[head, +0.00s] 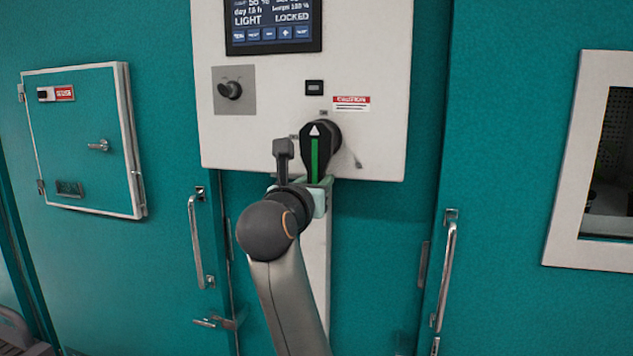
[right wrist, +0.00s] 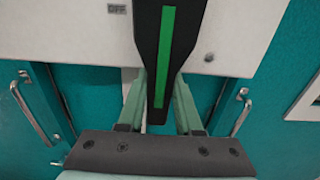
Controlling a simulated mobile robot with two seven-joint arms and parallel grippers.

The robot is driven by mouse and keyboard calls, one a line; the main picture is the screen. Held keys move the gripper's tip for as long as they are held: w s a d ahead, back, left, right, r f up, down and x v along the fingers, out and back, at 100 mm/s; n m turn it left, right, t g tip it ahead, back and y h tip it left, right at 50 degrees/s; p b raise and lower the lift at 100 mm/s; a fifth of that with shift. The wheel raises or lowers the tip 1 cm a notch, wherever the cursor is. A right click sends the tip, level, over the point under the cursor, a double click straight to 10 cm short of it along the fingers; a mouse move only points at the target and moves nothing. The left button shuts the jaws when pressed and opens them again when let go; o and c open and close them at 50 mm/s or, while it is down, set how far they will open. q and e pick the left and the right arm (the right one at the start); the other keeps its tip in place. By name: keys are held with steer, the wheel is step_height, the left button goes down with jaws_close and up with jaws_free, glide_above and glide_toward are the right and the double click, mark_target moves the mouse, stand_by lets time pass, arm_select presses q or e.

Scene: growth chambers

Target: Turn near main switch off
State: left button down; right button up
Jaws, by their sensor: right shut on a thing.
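The main switch (head: 313,150) is a black rotary handle with a green stripe and a white arrow, low on the white control panel. It stands upright, its arrow pointing up. In the right wrist view the handle (right wrist: 166,50) runs down between my green fingers, and a small label reading OFF (right wrist: 117,8) is left of it. My right gripper (head: 317,183) is shut on the lower end of the handle; its fingers (right wrist: 159,95) lie on either side. My left gripper is not in view.
The panel (head: 385,60) carries a display (head: 273,22) reading LIGHT and LOCKED, a round knob (head: 230,90) and a caution label (head: 351,103). Door handles (head: 196,240) (head: 446,275) stand out on both sides below. A small hatch (head: 85,140) is at left, a window (head: 605,150) at right.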

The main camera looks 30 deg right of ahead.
jaws_close()
stand_by(0.8)
